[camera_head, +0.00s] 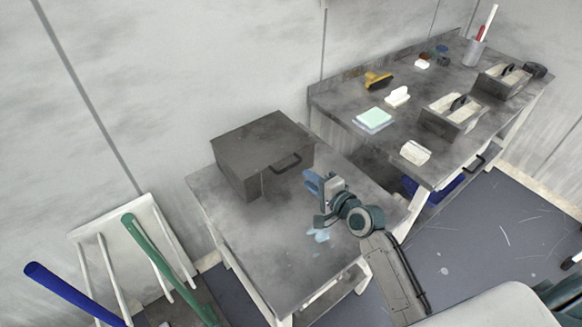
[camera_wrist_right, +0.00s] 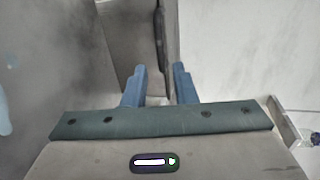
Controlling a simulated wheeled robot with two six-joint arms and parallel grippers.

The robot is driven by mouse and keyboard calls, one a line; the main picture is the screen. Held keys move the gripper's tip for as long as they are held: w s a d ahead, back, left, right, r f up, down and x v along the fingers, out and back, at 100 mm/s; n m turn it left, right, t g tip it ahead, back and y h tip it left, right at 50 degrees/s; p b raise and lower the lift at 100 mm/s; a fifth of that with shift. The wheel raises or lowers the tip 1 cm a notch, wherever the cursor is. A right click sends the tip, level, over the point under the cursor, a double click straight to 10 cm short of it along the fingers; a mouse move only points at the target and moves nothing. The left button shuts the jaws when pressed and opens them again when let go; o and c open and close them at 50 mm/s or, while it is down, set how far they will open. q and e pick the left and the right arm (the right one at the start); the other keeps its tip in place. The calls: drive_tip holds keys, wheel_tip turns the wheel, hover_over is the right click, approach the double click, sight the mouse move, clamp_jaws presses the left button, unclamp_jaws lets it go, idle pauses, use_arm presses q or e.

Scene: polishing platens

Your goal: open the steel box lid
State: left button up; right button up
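The dark grey steel box (camera_head: 240,178) stands on the near bench, with its flat lid (camera_head: 258,138) down. A dark bar handle (camera_head: 287,163) sits on its front right side. My right gripper (camera_head: 315,184) is in front of the handle and a little right of it, apart from the box. In the right wrist view its two blue fingers (camera_wrist_right: 160,82) are spread with nothing between them. The box (camera_wrist_right: 130,35) and the dark handle (camera_wrist_right: 161,38) show ahead of the fingers. My left gripper is not in view.
The near bench (camera_head: 225,225) is bare around the box except for a pale blue patch (camera_head: 317,235). A second bench (camera_head: 385,150) behind right holds trays (camera_head: 440,124), a green pad (camera_head: 374,117) and a yellow tool (camera_head: 377,80). A green pole (camera_head: 160,260) stands at left.

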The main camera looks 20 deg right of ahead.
sight(291, 167)
drive_tip(key=x, duration=0.9)
drive_tip(key=shift+w+a, duration=0.1)
drive_tip(key=shift+c, duration=0.3)
clamp_jaws()
